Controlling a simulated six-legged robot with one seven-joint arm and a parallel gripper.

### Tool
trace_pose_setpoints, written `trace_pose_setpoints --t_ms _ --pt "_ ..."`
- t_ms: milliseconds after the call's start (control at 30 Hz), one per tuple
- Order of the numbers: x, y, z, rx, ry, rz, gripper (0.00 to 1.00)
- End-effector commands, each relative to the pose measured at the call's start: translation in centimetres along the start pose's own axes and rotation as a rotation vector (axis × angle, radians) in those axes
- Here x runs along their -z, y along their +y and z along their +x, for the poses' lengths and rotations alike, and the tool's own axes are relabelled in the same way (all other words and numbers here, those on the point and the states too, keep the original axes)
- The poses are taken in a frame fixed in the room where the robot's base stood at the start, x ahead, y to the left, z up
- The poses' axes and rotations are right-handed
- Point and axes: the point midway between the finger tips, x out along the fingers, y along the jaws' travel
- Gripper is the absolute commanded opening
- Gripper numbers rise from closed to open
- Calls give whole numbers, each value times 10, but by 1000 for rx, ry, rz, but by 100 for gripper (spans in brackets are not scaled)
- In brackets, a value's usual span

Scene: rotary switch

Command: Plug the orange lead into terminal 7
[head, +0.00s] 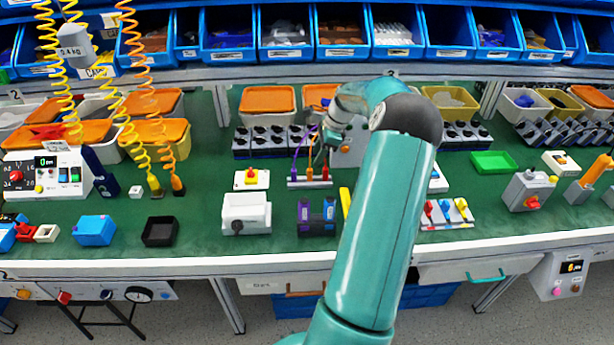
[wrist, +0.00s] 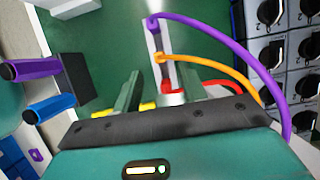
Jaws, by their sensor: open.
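The orange lead (head: 309,174) stands with its plug in a narrow pale strip (head: 292,184), between a purple lead (head: 294,172) and a red lead (head: 325,173). In the wrist view the orange lead (wrist: 205,64) arcs right from its plug. My gripper (wrist: 171,98) is open, its two green fingers apart. The red plug (wrist: 173,87) shows between the fingers in the picture; the orange plug (wrist: 160,58) lies beyond it. I see no contact with the orange lead. In the head view my arm partly hides the gripper. No terminal numbered 7 is legible.
Rows of black-knobbed boxes (head: 270,140) stand behind the strip; they also show at right in the wrist view (wrist: 270,48). Coiled yellow cords (head: 136,125) hang at left. Green bench surface is clear around (head: 205,195).

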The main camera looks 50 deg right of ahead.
Motion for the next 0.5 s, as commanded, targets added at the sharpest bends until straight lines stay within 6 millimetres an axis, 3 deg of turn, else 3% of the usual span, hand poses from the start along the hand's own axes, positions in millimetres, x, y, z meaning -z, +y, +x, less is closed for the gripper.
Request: trace_pose_setpoints --t_ms 100,333,500 --pt "1 1 20 -3 -1 1 42" --pt "-2 2 39 -2 -1 -1 42" --pt "-2 3 66 -3 -2 -4 42"
